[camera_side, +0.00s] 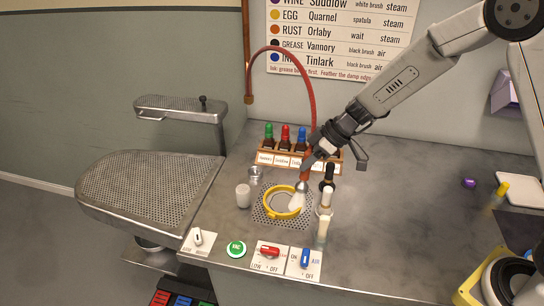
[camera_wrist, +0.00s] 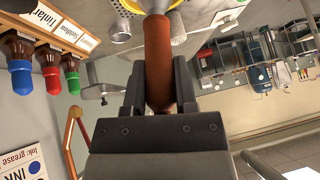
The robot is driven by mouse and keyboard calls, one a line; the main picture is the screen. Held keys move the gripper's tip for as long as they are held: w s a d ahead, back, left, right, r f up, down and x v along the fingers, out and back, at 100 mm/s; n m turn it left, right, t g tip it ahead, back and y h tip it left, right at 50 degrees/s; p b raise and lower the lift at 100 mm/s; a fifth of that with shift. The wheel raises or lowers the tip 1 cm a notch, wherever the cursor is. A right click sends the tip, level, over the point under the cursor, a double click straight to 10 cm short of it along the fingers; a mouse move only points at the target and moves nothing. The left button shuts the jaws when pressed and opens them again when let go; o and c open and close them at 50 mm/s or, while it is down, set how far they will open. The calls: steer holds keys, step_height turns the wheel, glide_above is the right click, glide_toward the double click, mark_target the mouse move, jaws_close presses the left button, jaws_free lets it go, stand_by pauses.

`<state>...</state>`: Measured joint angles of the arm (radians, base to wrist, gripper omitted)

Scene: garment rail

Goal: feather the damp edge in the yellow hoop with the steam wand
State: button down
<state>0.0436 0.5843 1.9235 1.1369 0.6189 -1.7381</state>
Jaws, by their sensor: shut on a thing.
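The yellow hoop (camera_side: 266,206) lies on a perforated metal plate (camera_side: 262,217) in the grey worktop. Part of its rim shows at the top of the wrist view (camera_wrist: 121,30). My gripper (camera_side: 309,166) is shut on the steam wand, whose red-brown handle (camera_wrist: 158,62) runs between the fingers in the wrist view. The wand (camera_side: 304,180) points down at the hoop's right side. A pale cone (camera_side: 297,201) shows below its tip; I cannot tell whether it is steam. A red hose (camera_side: 313,95) arches up behind the wand. The fabric and any damp edge inside the hoop cannot be made out.
A rack of capped bottles (camera_side: 285,157) stands behind the hoop. Red (camera_side: 269,251) and blue (camera_side: 305,259) switches sit in front.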

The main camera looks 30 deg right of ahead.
steer(key=shift+w, duration=0.15)
stand_by(0.8)
steer(key=shift+w+d, duration=0.3)
steer(key=shift+w, duration=0.2)
steer(key=shift+w+d, duration=0.25)
steer(key=shift+w, duration=0.2)
steer(key=shift+w, duration=0.3)
steer(key=shift+w+a, duration=0.2)
steer(key=shift+w, duration=0.7)
steer(key=shift+w+a, duration=0.15)
steer(key=shift+w+a, duration=0.7)
steer(key=shift+w, duration=0.05)
